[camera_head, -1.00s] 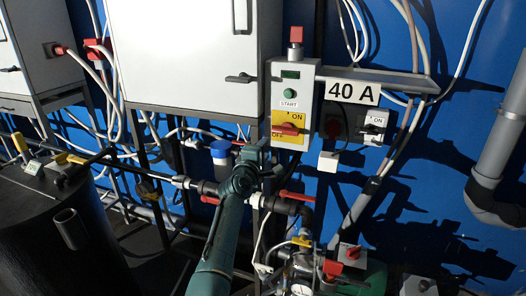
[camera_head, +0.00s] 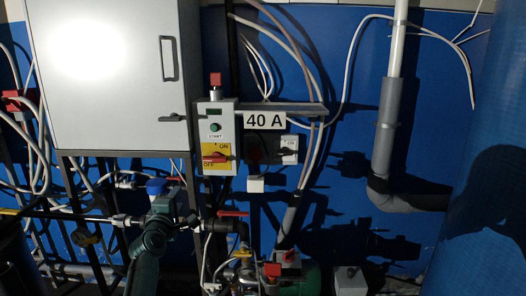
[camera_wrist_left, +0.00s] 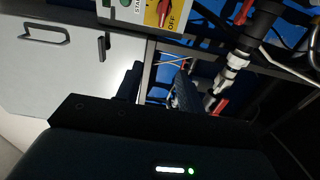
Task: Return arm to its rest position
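My left arm (camera_head: 142,265) is teal and comes up from the bottom left in the head view. Its gripper (camera_head: 178,198) points away from me, in front of the pipework below the white cabinet, and its fingers are mostly hidden there. In the left wrist view two dark fingers (camera_wrist_left: 158,88) stand apart with background showing between them, and nothing is held. The grey control box (camera_head: 215,140) with a green START button and a red ON/OFF switch (camera_head: 215,158) is above and right of the gripper. My right gripper is not in view.
A white cabinet (camera_head: 110,125) hangs at the upper left. Pipes and a red-handled valve (camera_head: 234,212) run close beside the left gripper. A grey pipe (camera_head: 385,150) runs down the blue wall. A large blue cylinder (camera_head: 485,170) stands at the right.

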